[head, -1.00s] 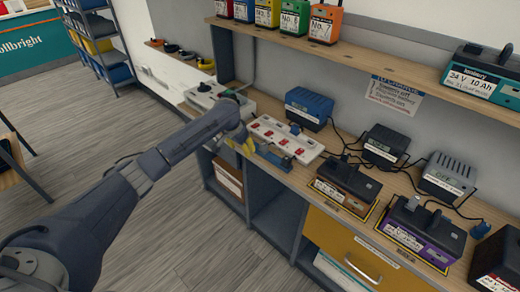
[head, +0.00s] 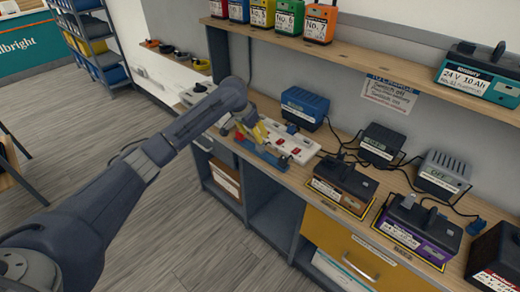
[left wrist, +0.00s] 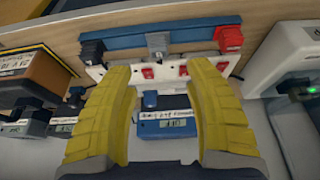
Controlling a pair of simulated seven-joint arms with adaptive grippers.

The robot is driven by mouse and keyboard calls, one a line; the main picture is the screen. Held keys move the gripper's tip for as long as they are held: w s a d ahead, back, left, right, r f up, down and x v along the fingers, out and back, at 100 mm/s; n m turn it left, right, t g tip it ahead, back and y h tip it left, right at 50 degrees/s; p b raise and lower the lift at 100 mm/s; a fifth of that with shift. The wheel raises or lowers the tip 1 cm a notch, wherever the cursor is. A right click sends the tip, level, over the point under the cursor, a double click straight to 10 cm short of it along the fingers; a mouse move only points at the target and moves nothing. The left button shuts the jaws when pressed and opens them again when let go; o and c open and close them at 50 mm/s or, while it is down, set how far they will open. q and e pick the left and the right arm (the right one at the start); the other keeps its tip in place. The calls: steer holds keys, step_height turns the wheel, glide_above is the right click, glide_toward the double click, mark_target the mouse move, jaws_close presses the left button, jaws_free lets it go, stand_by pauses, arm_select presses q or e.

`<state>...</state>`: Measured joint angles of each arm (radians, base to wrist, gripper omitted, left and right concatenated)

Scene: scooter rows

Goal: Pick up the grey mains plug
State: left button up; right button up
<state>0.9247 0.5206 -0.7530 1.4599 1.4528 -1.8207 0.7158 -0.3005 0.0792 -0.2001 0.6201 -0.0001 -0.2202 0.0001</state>
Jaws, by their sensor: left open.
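The grey mains plug (left wrist: 158,45) sits on a blue rail (left wrist: 125,42), between a black plug (left wrist: 92,52) and a red plug (left wrist: 229,38) in the left wrist view. My left gripper (left wrist: 162,66) is open, its yellow fingers spread either side of the grey plug's line, with nothing between them. In the head view my left gripper (head: 252,130) is over the near side of the white power strip (head: 296,146), above the blue rail (head: 264,156). I cannot make out the grey plug there. My right gripper is not in view.
A blue plug (left wrist: 150,99) stands at the strip, near a blue charger (head: 305,107). Black and grey chargers (head: 381,145) with cables and battery packs (head: 343,185) fill the bench to the right. A shelf (head: 300,45) runs above.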

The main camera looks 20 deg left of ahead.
mark_target(260, 149)
arm_select(q)
steer(key=shift+x, duration=4.4)
steer(key=shift+s, duration=0.1)
jaws_close()
